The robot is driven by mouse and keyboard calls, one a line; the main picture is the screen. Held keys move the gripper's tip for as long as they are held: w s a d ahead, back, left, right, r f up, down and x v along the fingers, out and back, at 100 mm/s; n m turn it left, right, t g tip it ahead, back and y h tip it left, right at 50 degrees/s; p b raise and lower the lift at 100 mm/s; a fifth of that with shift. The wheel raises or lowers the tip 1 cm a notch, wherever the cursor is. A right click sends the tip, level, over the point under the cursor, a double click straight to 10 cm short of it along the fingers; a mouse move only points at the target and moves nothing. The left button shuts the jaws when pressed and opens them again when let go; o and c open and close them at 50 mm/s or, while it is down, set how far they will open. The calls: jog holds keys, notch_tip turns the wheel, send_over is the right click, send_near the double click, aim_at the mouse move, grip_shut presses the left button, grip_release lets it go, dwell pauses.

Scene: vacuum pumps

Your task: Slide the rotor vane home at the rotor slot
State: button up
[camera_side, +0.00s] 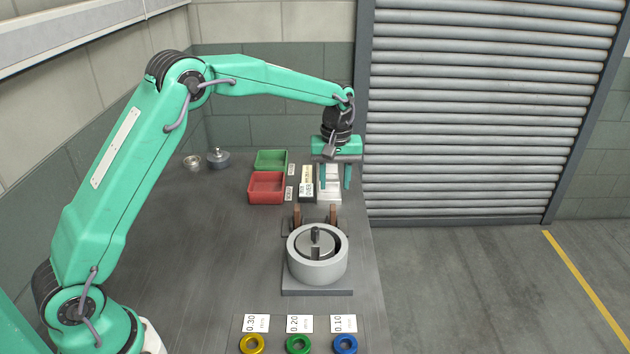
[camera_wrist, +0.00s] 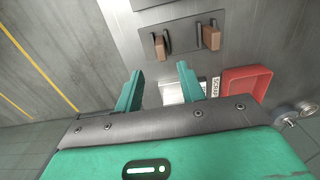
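Two brown vanes stand in a dark holder behind the pump. In the side view they are the left vane (camera_side: 297,214) and the right vane (camera_side: 333,213); the wrist view shows them as well (camera_wrist: 159,46) (camera_wrist: 211,38). The pump housing (camera_side: 318,272) is a pale grey ring on a square plate. The round rotor (camera_side: 302,245) sits inside it, with a dark upright feature at its middle; I cannot tell whether a vane is in the slot. My gripper (camera_side: 335,184) hangs above the table behind the vanes. Its fingers (camera_wrist: 160,76) are apart with nothing held between them.
A green bin (camera_side: 271,160) and a red bin (camera_side: 267,188) stand left of my gripper. White pieces (camera_side: 329,186) lie beneath it. Yellow (camera_side: 251,344), green (camera_side: 299,344) and blue (camera_side: 345,344) rings lie at the front by thickness labels. The table's left middle is clear.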

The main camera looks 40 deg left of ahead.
aim_at(333, 207)
jog(key=shift+f, duration=1.3)
jog(key=shift+f, duration=0.1)
jog(key=shift+f, duration=2.5)
grip_shut()
